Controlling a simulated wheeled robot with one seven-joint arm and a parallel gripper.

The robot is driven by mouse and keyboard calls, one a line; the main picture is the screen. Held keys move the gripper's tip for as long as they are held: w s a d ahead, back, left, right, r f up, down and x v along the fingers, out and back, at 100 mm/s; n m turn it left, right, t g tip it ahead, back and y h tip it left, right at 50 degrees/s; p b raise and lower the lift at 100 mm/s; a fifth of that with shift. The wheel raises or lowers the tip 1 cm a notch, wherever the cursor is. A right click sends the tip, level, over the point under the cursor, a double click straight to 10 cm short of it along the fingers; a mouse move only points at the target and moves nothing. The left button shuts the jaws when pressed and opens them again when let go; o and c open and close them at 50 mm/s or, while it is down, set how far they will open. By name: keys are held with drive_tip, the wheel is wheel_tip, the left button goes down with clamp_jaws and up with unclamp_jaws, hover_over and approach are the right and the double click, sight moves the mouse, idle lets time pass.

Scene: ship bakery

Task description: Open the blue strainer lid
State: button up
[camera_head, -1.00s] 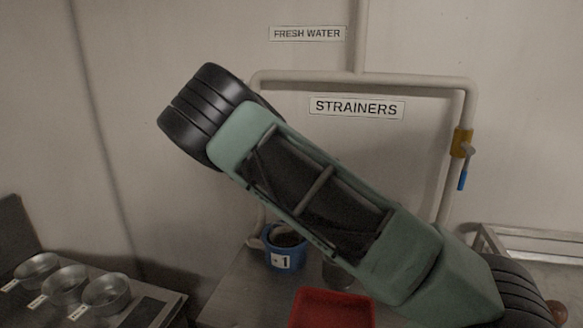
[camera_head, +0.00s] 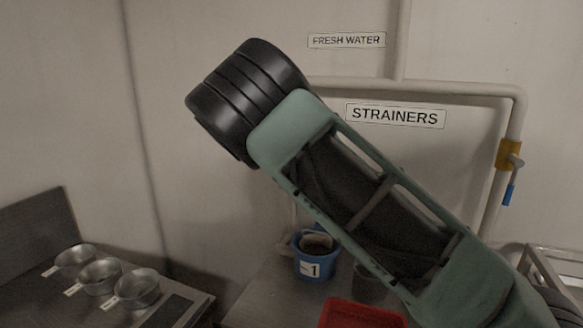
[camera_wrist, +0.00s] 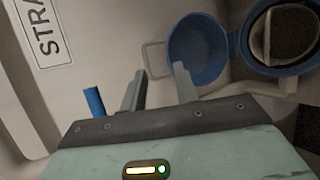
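The blue strainer (camera_head: 315,266) stands on the metal bench, its front bearing a white label. Its dark inside shows at the top. In the wrist view its blue rim (camera_wrist: 246,42) is at the upper right, with a basket inside. The round blue lid (camera_wrist: 197,48) lies swung back beside the rim, with a thin wire handle (camera_wrist: 155,60) at its far edge. My gripper (camera_wrist: 158,82) is open and empty. Its right fingertip appears near the lid's edge; whether they touch I cannot tell. In the head view my arm hides the gripper.
A red tray (camera_head: 360,315) and a dark cup (camera_head: 368,283) stand near the strainer. Pipes run along the wall, with a blue-handled valve (camera_head: 509,194) at right. Several metal pans (camera_head: 136,288) sit on the left counter.

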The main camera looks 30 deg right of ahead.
drive_tip(key=b+v, duration=0.2)
drive_tip(key=v, duration=0.8)
drive_tip(key=shift+a+b, duration=0.3)
drive_tip(key=shift+r, duration=0.15)
